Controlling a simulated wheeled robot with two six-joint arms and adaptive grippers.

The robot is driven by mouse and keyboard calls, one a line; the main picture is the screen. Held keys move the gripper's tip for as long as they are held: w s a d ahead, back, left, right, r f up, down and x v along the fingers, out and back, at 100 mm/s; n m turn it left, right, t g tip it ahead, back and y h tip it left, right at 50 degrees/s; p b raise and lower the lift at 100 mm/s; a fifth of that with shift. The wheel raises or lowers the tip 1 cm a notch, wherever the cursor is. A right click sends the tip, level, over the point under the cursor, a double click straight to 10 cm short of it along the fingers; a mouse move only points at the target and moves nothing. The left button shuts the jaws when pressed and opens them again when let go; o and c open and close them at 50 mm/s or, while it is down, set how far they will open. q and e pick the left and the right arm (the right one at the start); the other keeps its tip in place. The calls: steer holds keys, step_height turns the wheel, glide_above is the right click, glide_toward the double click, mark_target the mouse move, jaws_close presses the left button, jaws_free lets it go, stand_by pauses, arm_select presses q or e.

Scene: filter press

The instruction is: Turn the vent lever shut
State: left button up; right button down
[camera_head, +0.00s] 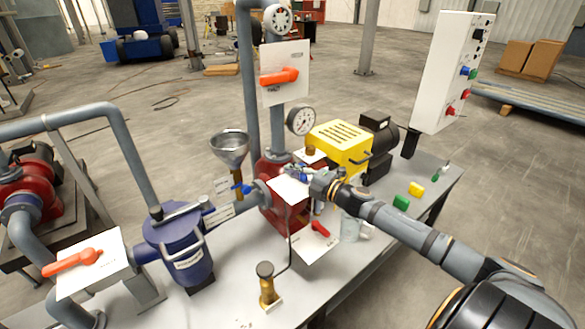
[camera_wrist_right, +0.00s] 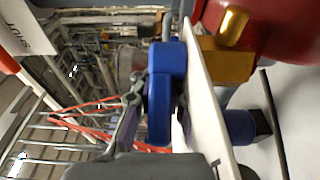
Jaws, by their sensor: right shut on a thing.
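My right gripper (camera_head: 303,172) is at the top of the red pump body (camera_head: 270,213) in the head view, over a small white plate (camera_head: 288,187). In the right wrist view a blue lever (camera_wrist_right: 166,88) stands close along the white plate (camera_wrist_right: 207,90), with a brass fitting (camera_wrist_right: 225,52) behind it. The gripper's fingers (camera_wrist_right: 140,105) are shut on this blue lever, which I take as the vent lever. In the head view the gripper mostly hides the lever. My left gripper is in neither view.
Orange levers sit on the upright plate (camera_head: 278,95) and the left plate (camera_head: 92,275). A steel funnel (camera_head: 230,145), a gauge (camera_head: 301,121), a yellow guard (camera_head: 341,146) and a blue strainer (camera_head: 180,250) crowd the bench. Green (camera_head: 401,202) and yellow (camera_head: 416,189) blocks lie to the right.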

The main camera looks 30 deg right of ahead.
steer(key=shift+s+d+n+g+y+b, duration=0.15)
steer(key=shift+n+g+y+b, duration=0.5)
steer(key=shift+n+y+b, duration=0.7)
steer(key=shift+s+a+n+g+y+b, duration=0.1)
steer(key=shift+s+n+g+y+b, duration=0.55)
steer(key=shift+b, duration=1.3)
steer(key=shift+w+d+n+g+y+b, duration=0.15)
steer(key=shift+n+g+y+b, duration=0.55)
steer(key=shift+y+b, duration=0.9)
steer(key=c, duration=1.3)
jaws_free()
